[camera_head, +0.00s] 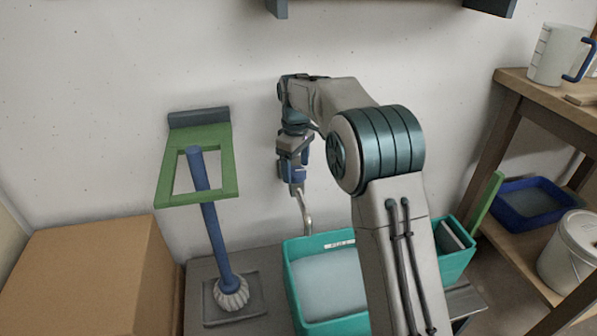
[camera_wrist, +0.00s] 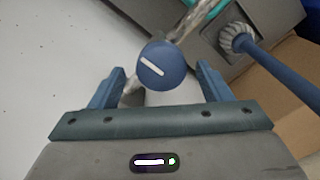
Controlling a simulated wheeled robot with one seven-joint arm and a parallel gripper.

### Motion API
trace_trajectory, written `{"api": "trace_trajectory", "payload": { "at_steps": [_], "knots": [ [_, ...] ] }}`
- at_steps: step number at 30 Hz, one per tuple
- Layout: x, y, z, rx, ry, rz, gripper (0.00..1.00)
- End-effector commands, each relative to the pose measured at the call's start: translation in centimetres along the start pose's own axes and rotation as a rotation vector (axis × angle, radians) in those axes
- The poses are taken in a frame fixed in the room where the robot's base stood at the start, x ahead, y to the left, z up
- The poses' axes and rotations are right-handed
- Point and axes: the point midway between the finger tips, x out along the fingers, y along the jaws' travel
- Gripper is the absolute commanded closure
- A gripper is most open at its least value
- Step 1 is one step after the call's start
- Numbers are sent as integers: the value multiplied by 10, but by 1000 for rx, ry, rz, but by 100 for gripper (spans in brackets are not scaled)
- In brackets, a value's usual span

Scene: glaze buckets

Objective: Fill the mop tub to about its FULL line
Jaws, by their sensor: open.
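A curved metal spout (camera_head: 307,222) points down over the tub's far side. My gripper (camera_head: 296,186) is above the spout, against the wall side. In the wrist view my gripper (camera_wrist: 158,80) is open, and a round blue knob (camera_wrist: 168,65) with a white bar lies between and just beyond its fingertips. I cannot tell whether liquid is flowing.
A cardboard box (camera_head: 85,280) fills the lower left. On the right, a wooden shelf (camera_head: 520,82) holds a pitcher (camera_head: 558,55), a blue basin (camera_head: 525,218) and a white bucket (camera_head: 575,250).

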Motion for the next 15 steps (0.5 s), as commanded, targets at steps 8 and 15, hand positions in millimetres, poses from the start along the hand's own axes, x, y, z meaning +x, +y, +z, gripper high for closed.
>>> {"api": "trace_trajectory", "payload": {
  "at_steps": [8,15],
  "knots": [
    [6,0,0,0,0,-1,28],
    [6,0,0,0,0,0,65]
  ]
}}
